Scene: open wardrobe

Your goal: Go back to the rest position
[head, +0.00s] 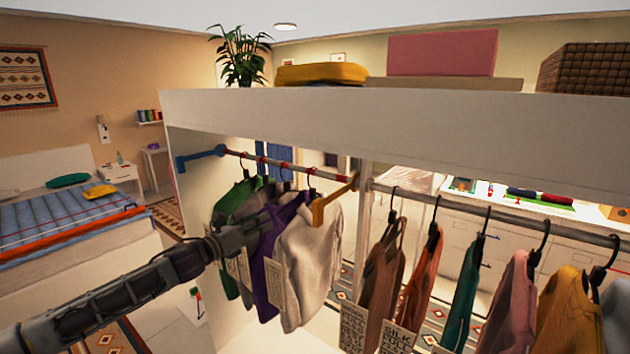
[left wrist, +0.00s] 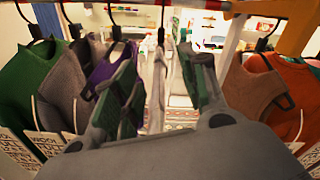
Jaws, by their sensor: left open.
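My left gripper (head: 262,222) reaches in from the left, in front of the clothes on the left part of the rail. In the left wrist view my left gripper (left wrist: 163,78) has its fingers spread. A narrow pale strip shows between them; I cannot tell how near it is. In the head view the gripper overlaps a purple garment (head: 272,275), beside a light grey garment (head: 308,262) and a green garment (head: 238,200). I cannot tell whether it touches them. My right gripper is not in view.
The metal rail (head: 480,208) runs under a white shelf (head: 400,125). A yellow bracket (head: 333,198) and a blue bracket (head: 200,157) sit on it. Brown (head: 383,270), orange (head: 418,280) and other garments hang at right.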

